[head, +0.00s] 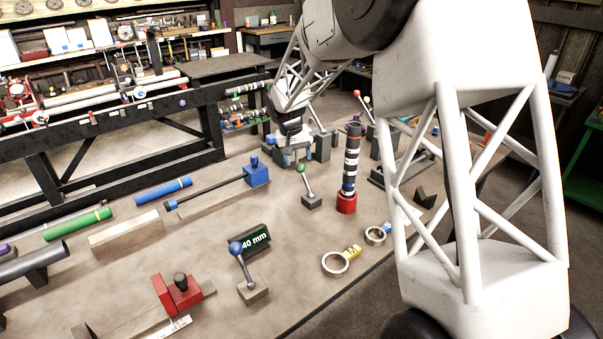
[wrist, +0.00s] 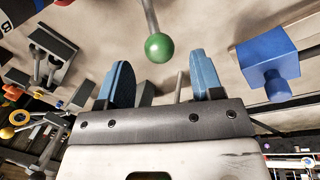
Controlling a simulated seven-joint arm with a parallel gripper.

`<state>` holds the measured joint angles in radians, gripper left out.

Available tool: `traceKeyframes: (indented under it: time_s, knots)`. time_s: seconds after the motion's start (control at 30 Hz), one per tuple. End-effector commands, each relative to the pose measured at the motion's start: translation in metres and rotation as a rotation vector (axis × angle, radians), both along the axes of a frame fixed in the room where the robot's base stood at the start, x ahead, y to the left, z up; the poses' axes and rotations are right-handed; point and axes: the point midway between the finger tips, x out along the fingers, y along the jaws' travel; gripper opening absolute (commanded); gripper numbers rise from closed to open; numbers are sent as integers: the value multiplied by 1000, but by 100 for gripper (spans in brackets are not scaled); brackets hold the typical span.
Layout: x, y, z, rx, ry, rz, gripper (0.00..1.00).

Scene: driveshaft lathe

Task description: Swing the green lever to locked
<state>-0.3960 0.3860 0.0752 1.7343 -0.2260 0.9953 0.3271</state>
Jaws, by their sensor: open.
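The green lever (head: 306,182) is a thin metal rod with a green ball on top, rising from a small dark block on the bench in the head view. It leans to the left there. In the wrist view its green ball (wrist: 159,47) sits between and just beyond the fingertips. My gripper (wrist: 160,60) has two blue fingers, spread wide, with clear space on both sides of the ball. In the head view my gripper (head: 291,159) is just left of and behind the ball. I see no contact.
A dark striped shaft (head: 351,160) stands in a red holder right of the lever. A blue block (head: 257,173) is to the left. A blue-ball lever (head: 243,268) stands in front beside a 40 mm sign (head: 255,240). Bare bench lies between the levers.

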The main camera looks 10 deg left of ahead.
Motion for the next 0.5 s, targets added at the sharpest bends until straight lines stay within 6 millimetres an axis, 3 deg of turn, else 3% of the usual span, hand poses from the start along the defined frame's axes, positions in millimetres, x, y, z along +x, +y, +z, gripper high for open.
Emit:
traceKeyframes:
  time_s: [0.5]
  knots:
    - [2, -11, -55, -2, 3, -1, 60]
